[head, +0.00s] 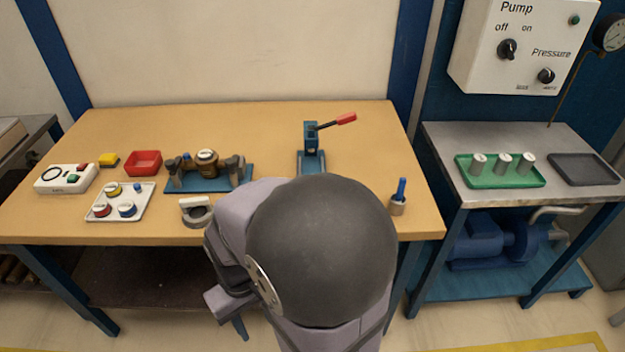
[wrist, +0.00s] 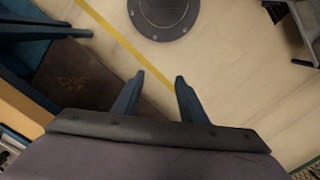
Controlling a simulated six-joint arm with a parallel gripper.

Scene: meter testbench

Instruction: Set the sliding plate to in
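A blue press (head: 311,136) with a red-handled lever stands at the back right of the wooden bench. A flat blue plate (head: 306,168) lies at its foot, its front edge hidden behind my arm. This may be the sliding plate; I cannot tell how far in or out it is. Another blue plate (head: 208,185) carries a brass meter between two dark clamps. My gripper (wrist: 159,76) shows in the wrist view with its two blue fingers apart and nothing between them. It points down at the floor, in front of the bench and away from both plates.
A steel table (head: 500,137) stands right.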

